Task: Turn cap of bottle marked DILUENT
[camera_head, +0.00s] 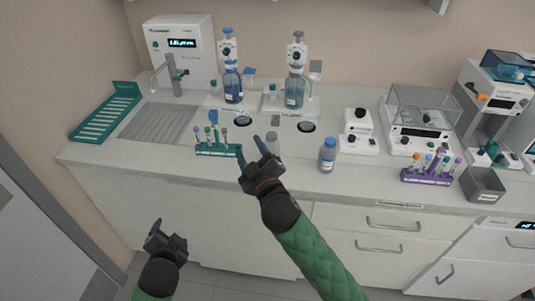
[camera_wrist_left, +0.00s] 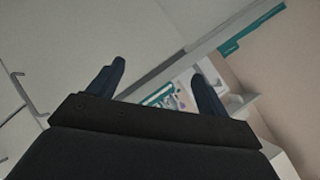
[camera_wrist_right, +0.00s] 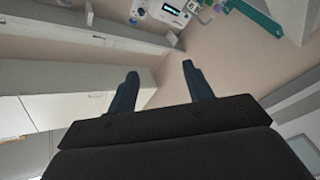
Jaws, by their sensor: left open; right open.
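Two small bottles stand near the counter's front: a blue-capped bottle (camera_head: 327,155) and a grey-capped bottle (camera_head: 272,143). Their labels are too small to read, so I cannot tell which is marked DILUENT. My right gripper (camera_head: 249,150) is open and empty, its fingertips in front of the counter picture-wise, just left of the grey-capped bottle. Its spread fingers also show in the right wrist view (camera_wrist_right: 160,75). My left gripper (camera_head: 167,233) is open and empty, low in front of the cabinets. Its fingers show apart in the left wrist view (camera_wrist_left: 160,72).
A teal tube rack (camera_head: 218,150) stands left of my right gripper. Two dispenser bottles, a blue one (camera_head: 233,88) and a paler one (camera_head: 294,92), stand behind. A purple tube rack (camera_head: 425,178) and grey bin (camera_head: 483,185) are at right. Counter between the blue-capped bottle and purple rack is clear.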

